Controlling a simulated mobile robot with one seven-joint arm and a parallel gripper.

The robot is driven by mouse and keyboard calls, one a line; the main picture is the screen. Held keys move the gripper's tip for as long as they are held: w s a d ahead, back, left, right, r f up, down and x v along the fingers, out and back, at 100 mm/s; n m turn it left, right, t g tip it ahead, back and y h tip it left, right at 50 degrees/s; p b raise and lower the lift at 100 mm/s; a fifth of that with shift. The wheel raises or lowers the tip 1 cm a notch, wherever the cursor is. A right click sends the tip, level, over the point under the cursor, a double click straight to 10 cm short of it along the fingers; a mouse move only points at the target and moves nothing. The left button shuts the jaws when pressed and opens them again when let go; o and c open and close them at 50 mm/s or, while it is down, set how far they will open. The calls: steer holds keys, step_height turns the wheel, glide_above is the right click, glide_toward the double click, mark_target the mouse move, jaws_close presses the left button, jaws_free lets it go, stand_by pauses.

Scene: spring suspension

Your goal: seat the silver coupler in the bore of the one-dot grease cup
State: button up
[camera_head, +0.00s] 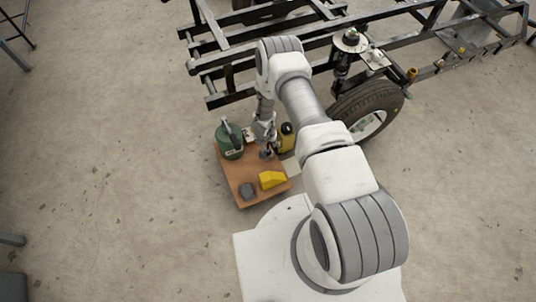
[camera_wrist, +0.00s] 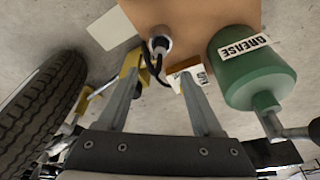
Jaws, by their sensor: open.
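In the wrist view, a small round silver coupler (camera_wrist: 161,45) with a dark centre sits at the end of a black hose over the brown board. My gripper (camera_wrist: 158,72) is open, its two fingers spread on either side of the hose. The coupler shows just beyond the fingertips; I cannot tell how far below them it is. In the head view my gripper (camera_head: 266,151) is low over the board, and the coupler is too small to make out there. I cannot pick out the one-dot grease cup in either view.
A green grease canister (camera_wrist: 257,78) stands beside my gripper on the brown board (camera_head: 228,177). A yellow block (camera_head: 271,179) and a dark grey piece (camera_head: 248,190) lie near its front. A tyre (camera_head: 369,105) and black frame (camera_head: 225,73) stand beyond.

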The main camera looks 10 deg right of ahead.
mark_target(268, 148)
steer(key=b+x, duration=0.2)
steer(key=x, duration=0.4)
steer(key=shift+f, duration=0.2)
steer(key=b+x, duration=0.5)
steer(key=shift+w, duration=0.1)
jaws_close()
